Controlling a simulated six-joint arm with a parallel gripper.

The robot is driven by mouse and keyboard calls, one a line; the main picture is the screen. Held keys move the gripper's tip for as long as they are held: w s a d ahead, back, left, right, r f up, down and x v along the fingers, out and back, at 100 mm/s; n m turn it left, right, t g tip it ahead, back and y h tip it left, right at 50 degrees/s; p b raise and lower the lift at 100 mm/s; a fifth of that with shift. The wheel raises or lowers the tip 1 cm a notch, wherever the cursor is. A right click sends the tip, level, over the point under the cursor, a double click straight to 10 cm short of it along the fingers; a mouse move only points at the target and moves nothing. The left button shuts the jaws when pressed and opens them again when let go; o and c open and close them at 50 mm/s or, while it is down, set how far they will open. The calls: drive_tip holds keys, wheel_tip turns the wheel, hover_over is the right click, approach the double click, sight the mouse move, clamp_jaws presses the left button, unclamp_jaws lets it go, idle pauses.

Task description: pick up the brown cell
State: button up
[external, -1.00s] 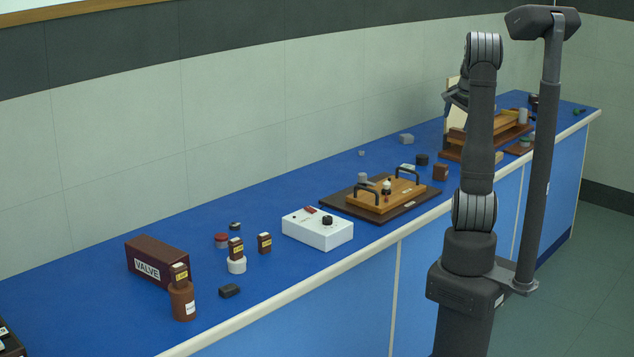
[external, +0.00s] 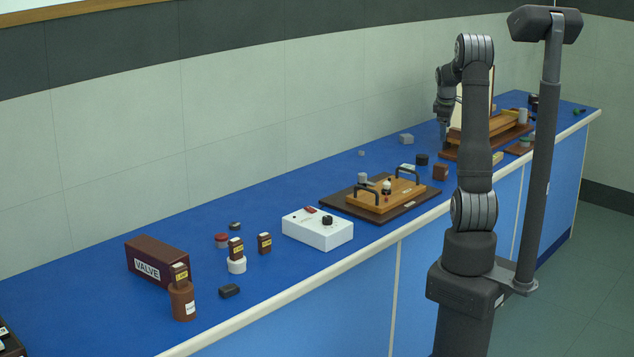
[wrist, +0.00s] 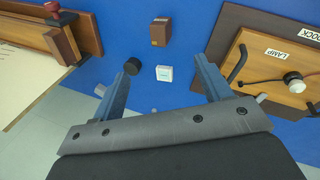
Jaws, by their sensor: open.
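The brown cell, a small brown block (external: 440,172), stands on the blue bench between the two boards. My gripper (wrist: 164,61) is open and empty, fingers spread. In the wrist view the brown cell lies beyond the fingertips, roughly in line with the gap between them, apart from both fingers. In the external view my gripper (external: 443,136) hangs pointing down over the far part of the bench, left of the wooden apparatus, and is partly hard to make out.
A black cylinder (wrist: 132,66) and a small white block (wrist: 165,73) lie near the cell. A dark board labelled DOCK (wrist: 237,24) carries a wooden plate with handles on the right. A wooden apparatus (wrist: 60,38) stands left.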

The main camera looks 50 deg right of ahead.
drive_tip(key=w+f+n, duration=0.1)
drive_tip(key=w+n, duration=0.1)
drive_tip(key=n, duration=0.5)
drive_tip(key=n+g+h, duration=0.1)
drive_tip(key=n, duration=0.7)
approach(441, 164)
drive_tip(key=x, duration=0.6)
drive_tip(key=shift+w+f, duration=0.25)
drive_tip(key=shift+f, duration=0.1)
drive_tip(key=shift+s+x, duration=0.15)
drive_tip(key=shift+x, duration=1.15)
drive_tip(key=shift+s+x, duration=0.15)
drive_tip(key=shift+x, duration=1.2)
drive_tip(key=shift+n, duration=0.3)
drive_tip(key=c, duration=1.1)
drive_tip(key=shift+r, duration=0.15)
drive_tip(key=shift+c, duration=0.2)
